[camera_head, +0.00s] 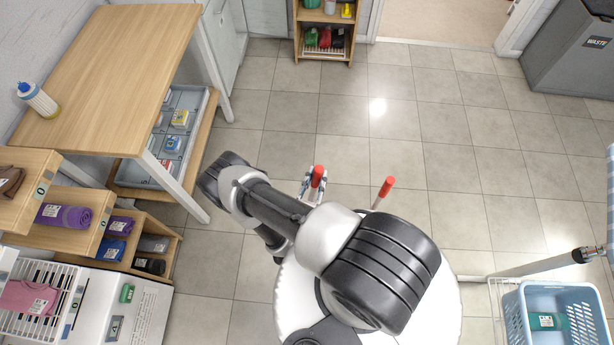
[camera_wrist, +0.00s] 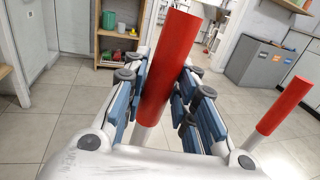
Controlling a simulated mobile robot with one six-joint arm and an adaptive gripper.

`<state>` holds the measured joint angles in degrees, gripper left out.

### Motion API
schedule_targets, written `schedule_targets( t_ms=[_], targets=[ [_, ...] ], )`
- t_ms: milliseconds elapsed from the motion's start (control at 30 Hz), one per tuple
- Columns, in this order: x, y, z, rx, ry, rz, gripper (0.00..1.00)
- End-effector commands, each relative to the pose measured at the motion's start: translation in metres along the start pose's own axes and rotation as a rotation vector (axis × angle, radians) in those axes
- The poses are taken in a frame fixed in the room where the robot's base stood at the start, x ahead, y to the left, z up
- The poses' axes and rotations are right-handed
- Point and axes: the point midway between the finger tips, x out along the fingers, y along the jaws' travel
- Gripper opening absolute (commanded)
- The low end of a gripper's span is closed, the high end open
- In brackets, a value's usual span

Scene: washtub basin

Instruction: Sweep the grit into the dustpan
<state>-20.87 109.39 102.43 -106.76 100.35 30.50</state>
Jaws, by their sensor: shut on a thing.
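My gripper (camera_head: 314,183) is shut on a red handle (camera_head: 318,174), which stands nearly upright with its top above the fingers. In the wrist view the red handle (camera_wrist: 168,70) sits between the blue-padded fingers, with a pale shaft below it. A second red handle (camera_head: 386,186) stands apart to the right, tilted, and it also shows in the wrist view (camera_wrist: 285,106) on a pale shaft. The lower ends of both handles are hidden, so I cannot tell which tool each belongs to. No grit or dustpan can be made out.
A wooden table (camera_head: 110,65) with a bottle (camera_head: 38,98) stands at the left, above a grey tray (camera_head: 192,150). A blue basket (camera_head: 515,315) is at the lower right. A grey waste bin (camera_head: 570,50) stands at the back right. The tiled floor (camera_head: 450,130) is clear in the middle.

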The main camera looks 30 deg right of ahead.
Motion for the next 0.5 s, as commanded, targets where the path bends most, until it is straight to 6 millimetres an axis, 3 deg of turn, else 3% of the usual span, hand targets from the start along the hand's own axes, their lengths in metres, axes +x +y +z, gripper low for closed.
schedule_targets(
  t_ms=[33,267,500],
  targets=[
    [0.0,-0.009,-0.002,-0.017,0.006,-0.007,0.0],
    [0.003,-0.017,0.0,-0.016,0.004,-0.006,0.0],
    [0.008,-0.045,0.001,-0.018,0.005,-0.008,0.0]
  ],
)
